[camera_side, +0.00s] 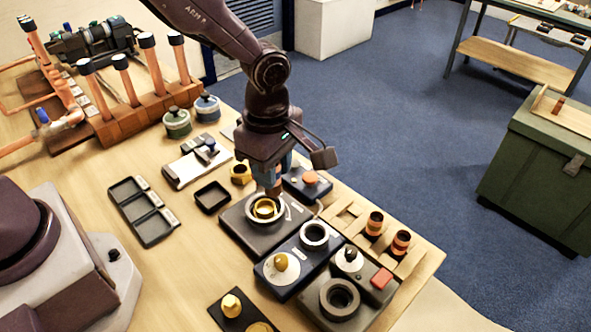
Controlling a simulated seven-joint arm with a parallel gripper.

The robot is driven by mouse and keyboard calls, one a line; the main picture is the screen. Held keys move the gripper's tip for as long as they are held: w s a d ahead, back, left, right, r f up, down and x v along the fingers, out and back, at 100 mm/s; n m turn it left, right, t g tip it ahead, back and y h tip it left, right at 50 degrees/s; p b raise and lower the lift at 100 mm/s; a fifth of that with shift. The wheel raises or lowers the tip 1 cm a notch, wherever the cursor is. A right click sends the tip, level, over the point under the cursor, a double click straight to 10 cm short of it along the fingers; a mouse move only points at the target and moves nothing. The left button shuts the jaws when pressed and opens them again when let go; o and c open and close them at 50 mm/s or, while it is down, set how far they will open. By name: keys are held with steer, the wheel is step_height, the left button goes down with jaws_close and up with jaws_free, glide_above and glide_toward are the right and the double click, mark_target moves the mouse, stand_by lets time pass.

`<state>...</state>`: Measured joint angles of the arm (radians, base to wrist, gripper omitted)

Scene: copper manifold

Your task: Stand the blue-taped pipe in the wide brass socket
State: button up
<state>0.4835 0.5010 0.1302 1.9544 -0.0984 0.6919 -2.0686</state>
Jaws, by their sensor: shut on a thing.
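My gripper (271,172) points down over the dark block (236,221) that carries the wide brass socket (262,209). It is shut on the blue-taped pipe (273,190), with a bit of blue tape and a short copper end showing below and between the fingers. The pipe looks about upright. Its lower end overlaps the back right part of the socket's rim in the side view. I cannot tell whether the end is inside the socket or just above it. The rest of the pipe is hidden by my gripper.
A block with a steel ring (314,235) and a grey block with a dark ring (340,298) stand in front right. Two copper pieces (375,223) sit in a wooden rack at the right. An orange-button box (311,179) is close behind.

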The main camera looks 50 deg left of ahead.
steer(key=shift+w+a+f, duration=0.1)
steer(key=shift+a+f, duration=0.55)
steer(key=shift+f, duration=0.5)
steer(key=shift+w+a+f, duration=0.15)
steer(key=shift+a+f, duration=0.45)
steer(key=shift+f, duration=0.55)
steer(key=shift+w+a+f, duration=0.1)
steer(key=shift+a+f, duration=0.55)
steer(key=shift+f, duration=0.5)
steer(key=shift+f, duration=0.1)
steer(key=shift+f, duration=1.05)
steer(key=shift+f, duration=0.65)
steer(key=o, duration=0.6)
